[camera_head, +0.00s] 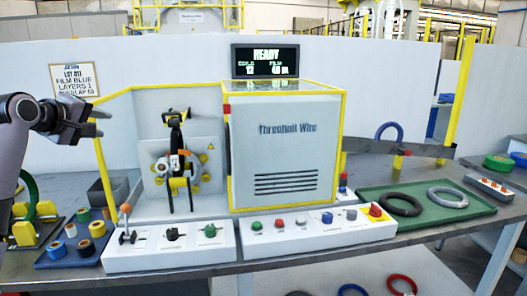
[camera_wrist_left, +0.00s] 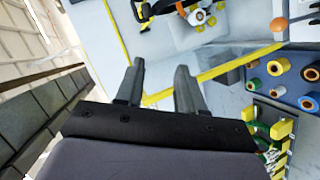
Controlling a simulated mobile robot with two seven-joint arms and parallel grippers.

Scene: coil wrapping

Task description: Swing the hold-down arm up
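The wrapping machine (camera_head: 285,150) is a pale box with yellow edges and an open bay on its left. In the bay stands a black and yellow mechanism (camera_head: 176,122), with a white and orange roll at its middle; I take the hold-down arm to be part of it, but cannot tell its exact bounds. The mechanism is partly cut off at the top of the left wrist view (camera_wrist_left: 178,8). My left gripper (camera_head: 102,123) is open and empty, left of the bay and well apart from the mechanism. Its spread fingers show in the left wrist view (camera_wrist_left: 160,75). My right gripper is out of view.
A yellow frame post (camera_head: 104,170) stands between my left gripper and the bay. Control panels (camera_head: 170,243) with a lever and buttons line the front. A tray of tape rolls (camera_head: 62,262) lies at left, a green tray (camera_head: 470,226) with rings at right.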

